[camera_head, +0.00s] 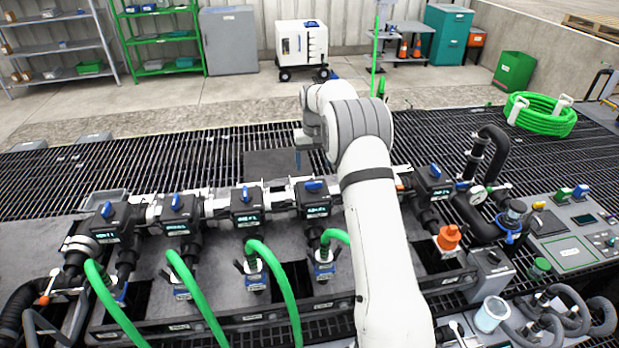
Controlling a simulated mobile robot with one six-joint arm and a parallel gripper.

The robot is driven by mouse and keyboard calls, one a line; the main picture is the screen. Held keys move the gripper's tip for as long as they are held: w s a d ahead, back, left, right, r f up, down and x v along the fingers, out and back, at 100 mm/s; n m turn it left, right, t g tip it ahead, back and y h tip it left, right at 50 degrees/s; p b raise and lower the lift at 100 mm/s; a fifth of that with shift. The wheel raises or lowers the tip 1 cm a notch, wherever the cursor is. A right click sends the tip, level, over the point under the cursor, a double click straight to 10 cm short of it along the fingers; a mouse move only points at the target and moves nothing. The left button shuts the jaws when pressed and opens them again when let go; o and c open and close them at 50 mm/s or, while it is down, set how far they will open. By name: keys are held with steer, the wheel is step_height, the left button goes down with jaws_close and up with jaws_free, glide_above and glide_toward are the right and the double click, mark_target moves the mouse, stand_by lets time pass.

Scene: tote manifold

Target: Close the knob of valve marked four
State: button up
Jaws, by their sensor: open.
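A row of black valve boxes with blue knobs runs along the white pipe manifold (220,205). From the left, the knobs are the first (106,209), second (176,201), third (246,194) and fourth (314,186), with one more (435,170) right of my arm. The fourth knob lies more sideways than the second and third, which look nearly upright. The box labels are too small to read, so I cannot confirm which is marked four.
Green hoses (194,300) arch up in front of the valves. An orange knob (449,236) and black pipes (490,150) stand right of my arm, beside a control panel (575,235). Dark floor grating (90,175) behind the manifold is mostly clear.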

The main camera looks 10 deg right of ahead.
mark_target(313, 183)
step_height(313, 183, down, 8)
steer(key=shift+r+p, duration=0.25)
steer(key=shift+p, duration=0.65)
steer(key=shift+c, duration=0.5)
